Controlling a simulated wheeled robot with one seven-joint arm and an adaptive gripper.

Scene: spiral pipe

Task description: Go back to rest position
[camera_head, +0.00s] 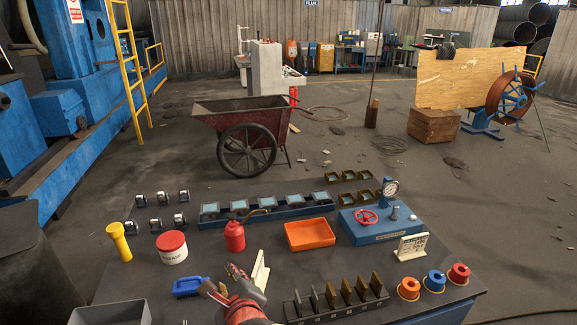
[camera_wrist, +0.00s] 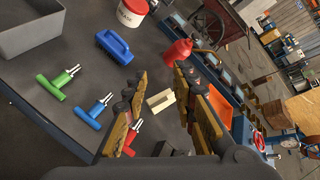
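My gripper (camera_head: 238,275) hangs over the front middle of the dark workbench (camera_head: 130,277). In the wrist view my gripper (camera_wrist: 162,73) has its two fingers spread apart, with nothing held between them. A cream block (camera_head: 260,272) stands just right of my gripper in the head view. It also shows beyond the fingers in the wrist view (camera_wrist: 161,100), apart from them. Green (camera_wrist: 58,83) and blue (camera_wrist: 93,111) T-handled tools lie on the bench in the wrist view.
A red oil can (camera_head: 235,236) and an orange tray (camera_head: 310,235) stand behind my gripper. A slotted rack (camera_head: 337,303) is close at right. A grey bin (camera_head: 112,313) is at the front left, near a white tub (camera_head: 172,249). A wheelbarrow (camera_head: 245,125) stands beyond the bench.

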